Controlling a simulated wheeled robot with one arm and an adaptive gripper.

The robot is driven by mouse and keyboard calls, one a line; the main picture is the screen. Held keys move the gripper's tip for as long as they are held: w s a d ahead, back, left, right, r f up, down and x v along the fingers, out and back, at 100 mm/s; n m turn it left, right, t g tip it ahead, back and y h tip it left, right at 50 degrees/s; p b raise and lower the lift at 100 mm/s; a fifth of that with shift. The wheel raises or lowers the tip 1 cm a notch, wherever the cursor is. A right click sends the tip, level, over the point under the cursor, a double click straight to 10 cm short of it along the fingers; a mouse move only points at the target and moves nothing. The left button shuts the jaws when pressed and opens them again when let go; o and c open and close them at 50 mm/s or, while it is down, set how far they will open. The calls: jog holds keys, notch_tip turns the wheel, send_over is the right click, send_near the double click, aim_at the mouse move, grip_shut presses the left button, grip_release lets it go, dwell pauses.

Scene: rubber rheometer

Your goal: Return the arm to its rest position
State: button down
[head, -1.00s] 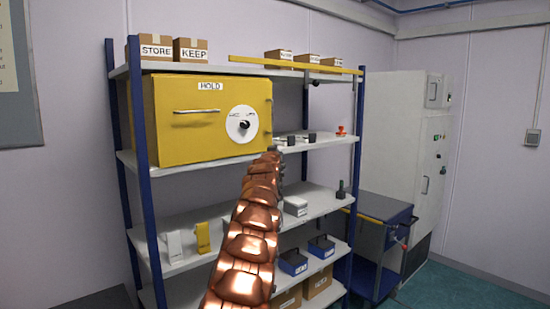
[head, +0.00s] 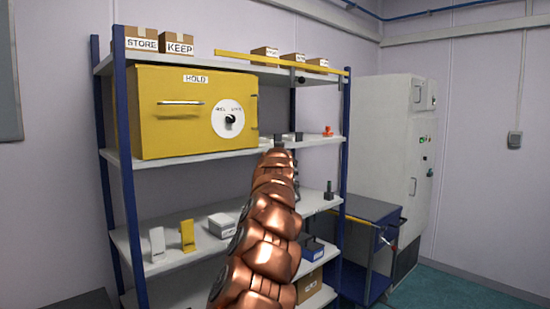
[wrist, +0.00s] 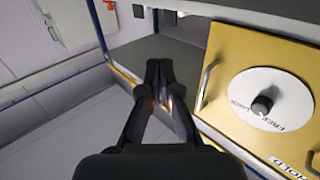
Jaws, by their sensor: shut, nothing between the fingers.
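My copper, segmented arm rises from the bottom of the head view toward the shelf unit (head: 118,160). Its end is near the middle shelf, just right of the yellow HOLD box (head: 165,120), and the gripper itself is hard to make out there. In the wrist view my gripper (wrist: 158,66) shows dark fingers with their tips together and nothing between them. In that view the yellow box (wrist: 225,50) is to the right, with its bar handle (wrist: 207,86) and round white dial (wrist: 270,98) beside the fingers. I cannot tell any contact.
Cardboard boxes (head: 180,44) and a yellow bar (head: 280,63) lie on the top shelf. A blue cart (head: 372,212) and a tall white cabinet (head: 390,140) stand right. Floor (head: 450,285) shows clear at right.

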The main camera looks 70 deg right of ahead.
jog(key=shift+s+a+b, duration=0.2)
jog(key=shift+s+a, duration=0.1)
jog(key=shift+s, duration=0.2)
jog(key=shift+s+a+b, duration=0.2)
jog(key=shift+s+a, duration=0.05)
jog(key=shift+s, duration=0.25)
